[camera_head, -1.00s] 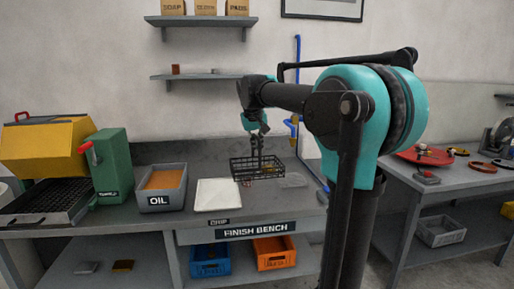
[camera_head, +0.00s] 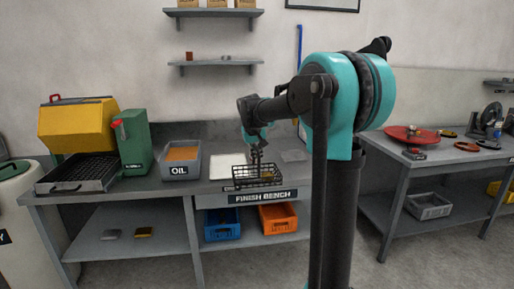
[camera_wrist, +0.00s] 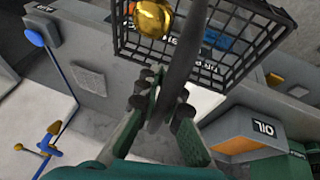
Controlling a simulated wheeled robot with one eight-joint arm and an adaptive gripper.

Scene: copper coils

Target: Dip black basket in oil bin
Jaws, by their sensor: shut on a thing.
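The black wire basket (camera_head: 258,176) hangs from my gripper (camera_head: 257,154) above the front edge of the finish bench. In the wrist view the basket (camera_wrist: 240,50) fills the top, with a shiny gold piece (camera_wrist: 153,18) in it. My gripper (camera_wrist: 162,85) is shut on the basket's dark upright handle. The grey oil bin (camera_head: 180,163), labelled OIL and holding orange-brown oil (camera_head: 183,153), stands on the bench to the left of the basket. In the wrist view the oil bin (camera_wrist: 250,135) is at the lower right, apart from the basket.
A white tray (camera_head: 224,166) lies between the oil bin and the basket. A green machine (camera_head: 134,146) and a yellow-hooded unit (camera_head: 78,126) stand left of the bin. Blue (camera_head: 222,233) and orange (camera_head: 278,223) crates sit on the lower shelf.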

